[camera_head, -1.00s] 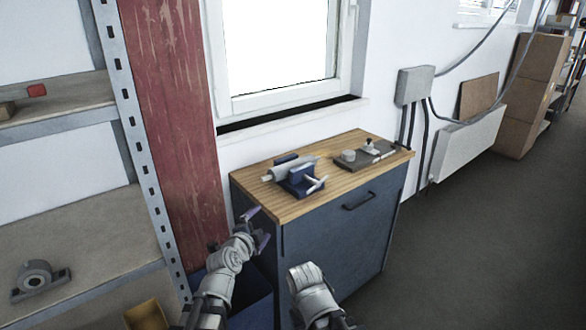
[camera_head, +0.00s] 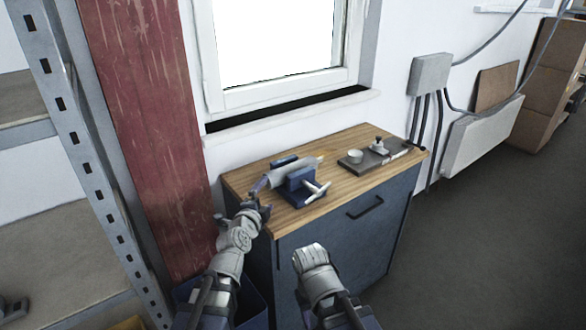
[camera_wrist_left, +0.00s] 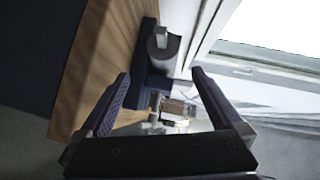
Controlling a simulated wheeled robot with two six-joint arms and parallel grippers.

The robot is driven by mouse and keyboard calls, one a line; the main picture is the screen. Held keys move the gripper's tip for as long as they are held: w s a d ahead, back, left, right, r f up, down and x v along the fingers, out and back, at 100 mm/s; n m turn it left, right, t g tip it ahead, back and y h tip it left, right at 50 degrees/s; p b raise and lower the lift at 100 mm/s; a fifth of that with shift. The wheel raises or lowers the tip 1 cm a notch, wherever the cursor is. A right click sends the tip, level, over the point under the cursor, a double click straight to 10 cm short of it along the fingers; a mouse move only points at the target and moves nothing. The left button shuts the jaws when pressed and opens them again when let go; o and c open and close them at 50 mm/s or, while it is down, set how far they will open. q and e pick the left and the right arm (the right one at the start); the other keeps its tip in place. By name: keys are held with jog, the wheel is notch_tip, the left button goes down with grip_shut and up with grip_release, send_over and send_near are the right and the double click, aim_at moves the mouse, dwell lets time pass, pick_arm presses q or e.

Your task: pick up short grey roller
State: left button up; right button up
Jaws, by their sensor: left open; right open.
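The short grey roller (camera_head: 280,174) lies in a blue vise (camera_head: 300,181) with a pale handle, on the wooden top of a cabinet. Its near end points toward my left gripper (camera_head: 259,195), which is open and empty at the cabinet's left edge. In the left wrist view the roller (camera_wrist_left: 164,50) shows end-on beyond the two spread fingers (camera_wrist_left: 160,92), apart from them. My right arm shows at the bottom centre of the head view, but I see no fingers of its gripper.
The wooden top (camera_head: 330,192) belongs to a blue cabinet (camera_head: 338,240). A dark plate (camera_head: 374,158) with small parts lies at its right. A window sill (camera_head: 290,118) and wall stand behind. A metal shelf rack (camera_head: 85,150) is at the left. Open floor (camera_head: 480,230) lies right.

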aim_at(271, 183)
pick_arm(q)
jog(key=shift+a+r+b+x, duration=0.15)
jog(key=shift+b+x, duration=0.1)
jog(key=shift+x, duration=1.7)
jog(key=shift+a+r+b+x, duration=0.1)
jog(key=shift+r+b+x, duration=0.1)
jog(key=shift+x, duration=1.75)
jog(key=shift+f, duration=0.1)
grip_shut()
